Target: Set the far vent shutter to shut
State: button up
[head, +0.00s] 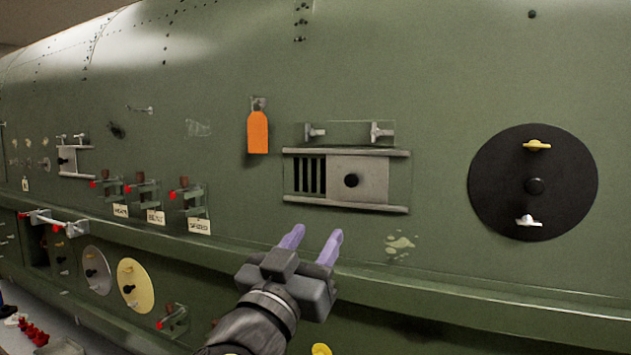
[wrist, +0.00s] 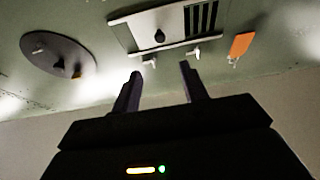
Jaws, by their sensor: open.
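Two vent shutters show on the green fuselage wall. The one farther away (head: 76,161) is small at the left in the head view, with a pale plate between two rails and a dark knob near its left end; its slats are too small to make out. The nearer shutter (head: 368,172) has its plate to the right, with a black knob, and dark slats exposed at the left. The wrist view shows the nearer shutter upside down (wrist: 135,34). My gripper (head: 312,240) is open and empty, below and in front of the nearer shutter; its purple fingers also show in the wrist view (wrist: 160,71).
An orange tag (head: 258,132) hangs left of the nearer shutter. A black round cover (head: 560,190) is at the right. Several red-tipped latches with labels (head: 157,217) stick out between the two shutters. A ledge (head: 450,274) runs along the wall below.

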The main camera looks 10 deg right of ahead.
aim_at(350, 181)
jog(key=p+x, duration=0.7)
jog(key=x, duration=0.8)
jog(key=shift+w+d+r, duration=0.1)
jog(key=shift+w+d, duration=0.05)
jog(key=shift+w, duration=0.05)
jog(key=shift+w+d, duration=0.15)
jog(key=shift+w, duration=0.1)
grip_shut()
